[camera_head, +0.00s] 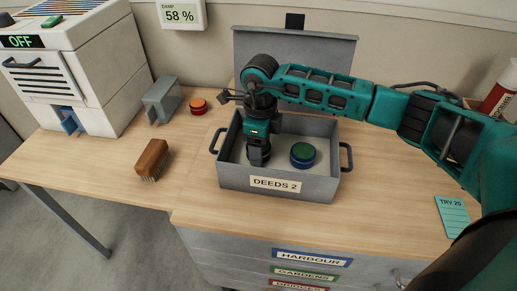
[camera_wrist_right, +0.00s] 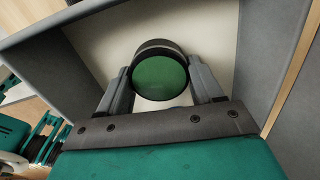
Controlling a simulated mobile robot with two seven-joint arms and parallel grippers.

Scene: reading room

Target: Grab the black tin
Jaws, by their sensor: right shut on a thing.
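The black tin (camera_wrist_right: 159,68), with a green round face, is between the two fingers of my right gripper (camera_wrist_right: 160,88), which is shut on it. In the head view my right gripper (camera_head: 258,142) reaches down into the left part of the grey DEEDS 2 box (camera_head: 225,178). The black tin's dark side (camera_head: 259,155) shows under it. I cannot tell whether the tin touches the box floor. My left gripper is not in view.
A blue tin with a green top (camera_head: 303,155) stands in the box, right of my gripper. The box lid (camera_head: 300,50) is open at the back. A brush (camera_head: 152,158), a red button (camera_head: 198,105) and a grey holder (camera_head: 160,100) are to the left.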

